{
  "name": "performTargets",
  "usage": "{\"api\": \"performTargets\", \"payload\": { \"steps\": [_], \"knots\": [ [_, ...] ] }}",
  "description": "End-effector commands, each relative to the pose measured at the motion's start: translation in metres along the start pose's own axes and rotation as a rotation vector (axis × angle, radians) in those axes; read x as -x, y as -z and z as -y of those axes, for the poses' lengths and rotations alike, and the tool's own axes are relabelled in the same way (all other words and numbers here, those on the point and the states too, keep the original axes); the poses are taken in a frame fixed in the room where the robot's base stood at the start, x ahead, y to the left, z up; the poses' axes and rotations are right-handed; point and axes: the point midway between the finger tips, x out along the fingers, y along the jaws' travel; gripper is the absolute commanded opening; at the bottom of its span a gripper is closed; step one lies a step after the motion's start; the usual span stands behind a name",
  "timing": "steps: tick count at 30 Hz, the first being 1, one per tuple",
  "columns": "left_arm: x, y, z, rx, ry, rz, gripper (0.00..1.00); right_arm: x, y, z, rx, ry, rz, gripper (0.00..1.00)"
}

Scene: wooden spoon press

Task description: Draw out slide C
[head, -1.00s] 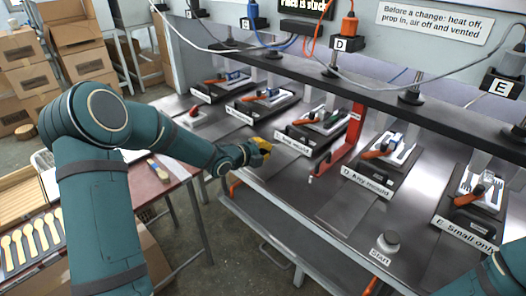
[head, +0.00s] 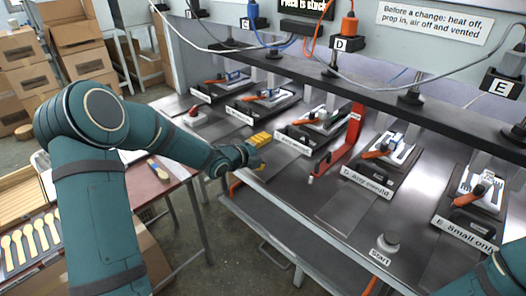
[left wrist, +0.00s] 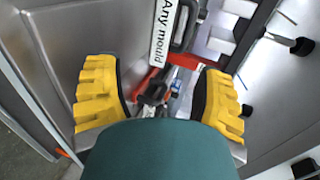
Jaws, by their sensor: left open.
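Slide C (head: 308,138) is the middle tray on the press bench, with a white label (head: 290,144), a dark handle and an orange clamp lever on top. My left gripper (head: 261,152) has yellow fingers spread open and empty, just left of and in front of slide C's label, apart from it. My right gripper is out of view.
Slide D (head: 380,168) and slide E (head: 474,205) lie to the right, two more slides to the left. A red bar (head: 340,152) stands between C and D. A start button (head: 387,243) sits near the front edge. A dark beam (head: 375,97) runs overhead.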

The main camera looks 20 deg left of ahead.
Motion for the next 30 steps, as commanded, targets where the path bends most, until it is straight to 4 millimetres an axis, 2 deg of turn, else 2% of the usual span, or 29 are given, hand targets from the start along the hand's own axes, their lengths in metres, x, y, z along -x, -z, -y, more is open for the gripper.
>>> {"api": "performTargets", "payload": {
  "steps": [18, 30],
  "knots": [
    [0.050, -0.001, -0.018, 0.000, -0.001, 0.002, 0.69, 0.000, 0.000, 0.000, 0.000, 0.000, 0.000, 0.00],
    [0.056, 0.000, -0.021, 0.000, 0.000, 0.000, 0.69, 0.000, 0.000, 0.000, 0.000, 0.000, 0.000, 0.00]
  ]
}}
